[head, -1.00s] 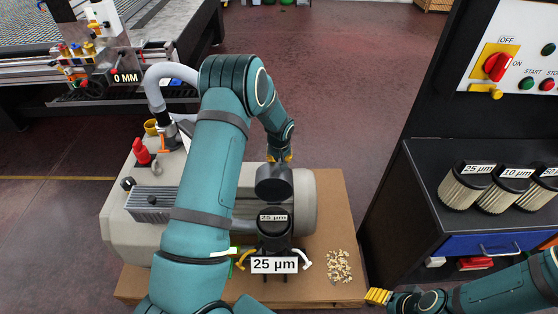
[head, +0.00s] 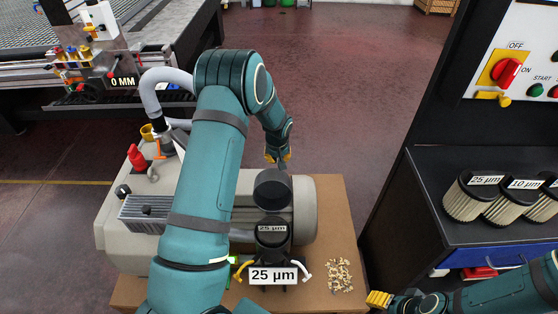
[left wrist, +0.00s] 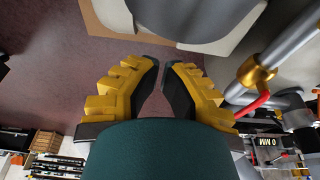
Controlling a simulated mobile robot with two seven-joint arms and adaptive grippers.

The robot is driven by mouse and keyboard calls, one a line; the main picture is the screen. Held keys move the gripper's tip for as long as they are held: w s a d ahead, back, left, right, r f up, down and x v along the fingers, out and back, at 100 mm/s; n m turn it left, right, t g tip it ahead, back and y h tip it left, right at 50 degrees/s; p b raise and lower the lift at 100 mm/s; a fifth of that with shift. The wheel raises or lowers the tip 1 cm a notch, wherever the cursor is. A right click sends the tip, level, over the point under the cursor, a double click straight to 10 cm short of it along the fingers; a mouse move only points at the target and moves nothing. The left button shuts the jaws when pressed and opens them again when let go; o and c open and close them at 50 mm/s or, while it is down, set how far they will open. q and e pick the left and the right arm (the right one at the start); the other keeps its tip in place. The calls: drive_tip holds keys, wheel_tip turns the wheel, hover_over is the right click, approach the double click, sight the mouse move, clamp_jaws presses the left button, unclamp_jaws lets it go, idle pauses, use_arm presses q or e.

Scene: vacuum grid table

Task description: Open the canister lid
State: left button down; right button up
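The black canister (head: 272,240) stands at the front of the grey vacuum pump, with a 25 µm sign below it. A round top marked 25 µm shows in its mouth. The dark round lid (head: 272,190) stands raised behind the mouth. My left gripper (head: 278,158) is just beyond the lid's far edge and looks apart from it. In the left wrist view its yellow fingers (left wrist: 165,66) have a narrow gap with nothing between them. My right gripper (head: 378,298) is low at the right, beside the board, away from the canister; its finger gap does not show.
The pump (head: 130,215) rests on a brown board (head: 335,210). White and yellow clips flank the canister. A pile of chips (head: 340,275) lies right of it. Several filters (head: 468,198) stand on the dark cabinet at right. A grey hose (head: 150,90) rises at left.

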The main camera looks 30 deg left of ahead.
use_arm(q)
drive_tip(key=s+d+p+v, duration=0.1)
drive_tip(key=v, duration=0.8)
drive_tip(key=shift+r, duration=0.15)
use_arm(e)
drive_tip(key=shift+s+d+r, duration=0.1)
drive_tip(key=shift+s+r, duration=0.15)
drive_tip(key=shift+r, duration=0.3)
drive_tip(key=shift+s+r, duration=0.25)
drive_tip(key=shift+r, duration=0.25)
